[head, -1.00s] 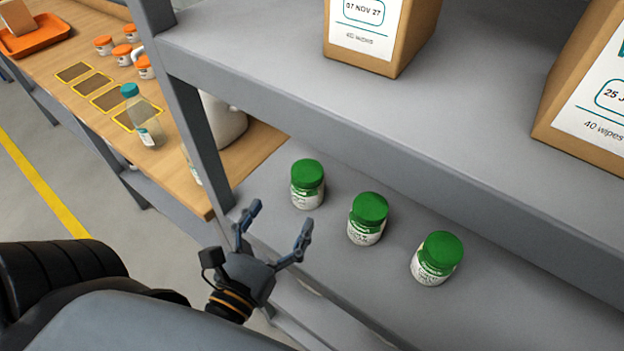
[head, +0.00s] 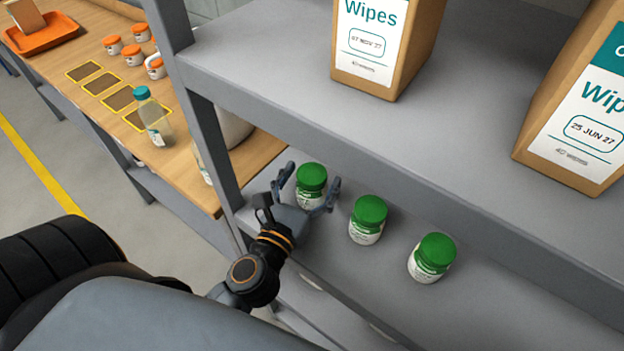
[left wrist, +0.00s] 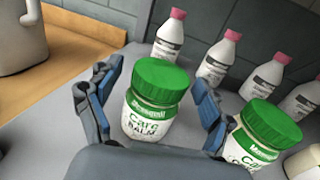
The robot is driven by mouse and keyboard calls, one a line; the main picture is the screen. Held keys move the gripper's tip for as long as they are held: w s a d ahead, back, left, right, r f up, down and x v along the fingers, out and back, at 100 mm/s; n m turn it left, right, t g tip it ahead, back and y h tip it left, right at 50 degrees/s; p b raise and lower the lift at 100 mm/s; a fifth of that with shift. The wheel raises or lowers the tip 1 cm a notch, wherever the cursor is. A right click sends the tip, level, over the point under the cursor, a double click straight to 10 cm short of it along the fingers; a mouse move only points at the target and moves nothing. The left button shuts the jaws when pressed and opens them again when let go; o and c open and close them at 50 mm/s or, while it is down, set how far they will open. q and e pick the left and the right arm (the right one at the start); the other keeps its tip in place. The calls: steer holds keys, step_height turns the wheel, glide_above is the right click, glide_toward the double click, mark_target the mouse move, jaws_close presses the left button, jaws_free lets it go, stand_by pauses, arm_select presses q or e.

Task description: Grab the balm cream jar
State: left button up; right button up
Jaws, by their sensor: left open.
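Three green-lidded jars stand upright in a row on the lower grey shelf in the head view: a left jar (head: 311,184), a middle jar (head: 368,219) and a right jar (head: 433,257). My left gripper (head: 309,185) is open, with one finger on each side of the left jar. In the left wrist view this jar (left wrist: 157,98) stands between the open fingers, its label reading "Care Balm". A gap shows on the left finger's side; contact on the right cannot be told. A neighbouring balm jar (left wrist: 258,135) is just right of the right finger. My right gripper is not in view.
Several pink-capped white bottles (left wrist: 218,58) stand behind the jars. An upper shelf (head: 290,62) with wipes boxes (head: 385,45) overhangs the jars. A grey shelf post (head: 215,150) stands close left of my gripper. A wooden table (head: 185,165) lies beyond it.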

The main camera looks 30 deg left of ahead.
arm_select(q)
steer(key=shift+w, duration=0.4)
steer(key=shift+s, duration=0.1)
steer(key=shift+c, duration=0.5)
steer(key=c, duration=1.3)
steer(key=shift+c, duration=0.2)
steer(key=shift+r, duration=0.15)
